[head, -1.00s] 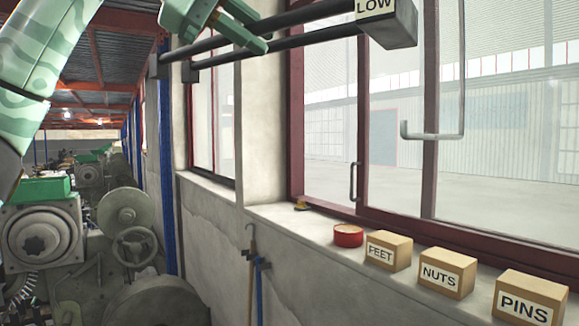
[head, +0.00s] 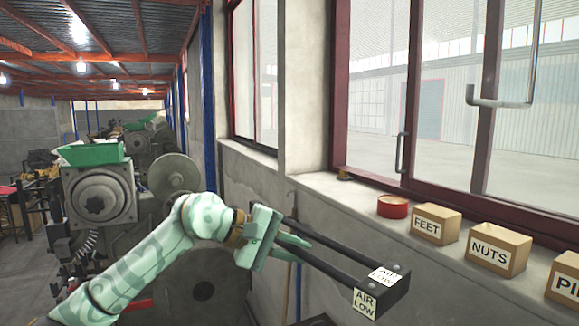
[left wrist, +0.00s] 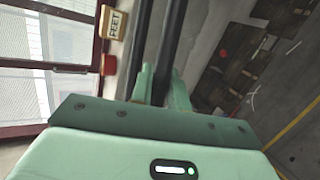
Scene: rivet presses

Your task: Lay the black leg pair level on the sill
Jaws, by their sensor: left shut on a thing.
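The black leg pair (head: 392,298) is two parallel dark bars joined by an end block with white AIR LOW labels. My left gripper (head: 292,243) is shut on one bar, near the end away from the block. The pair is held in the air on the near side of the sill (head: 345,198), apart from it, its block end lower right in the picture. In the left wrist view, one bar (left wrist: 172,35) runs between the fingers (left wrist: 161,88) and the other lies beside it. My right gripper is not in view.
On the sill stand a red tin (head: 393,208) and boxes marked FEET (head: 449,232), NUTS (head: 515,262) and one partly cut off (head: 562,290). The sill left of the tin looks mostly clear. Presses (head: 100,195) stand at left.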

